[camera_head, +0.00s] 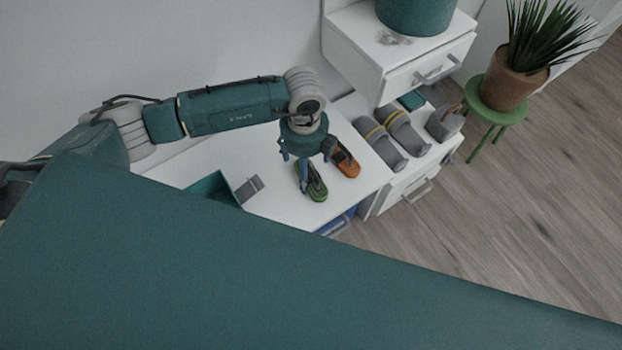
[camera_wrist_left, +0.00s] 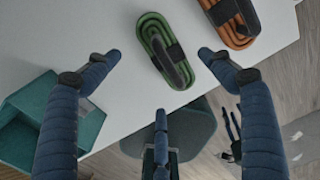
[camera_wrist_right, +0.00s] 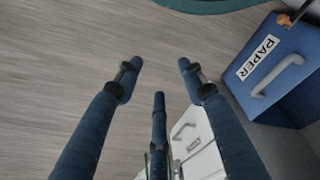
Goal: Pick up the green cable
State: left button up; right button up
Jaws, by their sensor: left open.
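The green cable (camera_head: 316,186) is a coiled bundle with a dark strap, lying on the white desk top near its front edge. In the left wrist view the green cable (camera_wrist_left: 166,50) lies between and beyond my open fingertips. My left gripper (camera_head: 306,172) is above it, fingers pointing down, open and empty; it also shows in the left wrist view (camera_wrist_left: 160,75). Whether the fingers touch the cable cannot be told. My right gripper (camera_wrist_right: 158,78) is open and empty over the wooden floor, and is not seen in the head view.
An orange cable (camera_head: 344,162) lies close beside the green one; it also shows in the left wrist view (camera_wrist_left: 232,22). A teal open box (camera_head: 216,187) stands to the left. A blue paper bin (camera_wrist_right: 285,75) is near my right gripper.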

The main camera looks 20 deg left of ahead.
pick_arm(q)
notch_tip(320, 180, down, 6)
jog(key=shift+d+b, duration=0.15)
jog(key=shift+b, duration=0.35)
jog(key=shift+f, duration=0.3)
pick_arm(e)
jog(key=r, duration=0.1)
jog(key=w+r, duration=0.2)
jog(key=shift+a+r, duration=0.1)
jog(key=shift+r, duration=0.2)
pick_arm(q)
jog(key=shift+c, duration=0.3)
jog(key=c, duration=1.3)
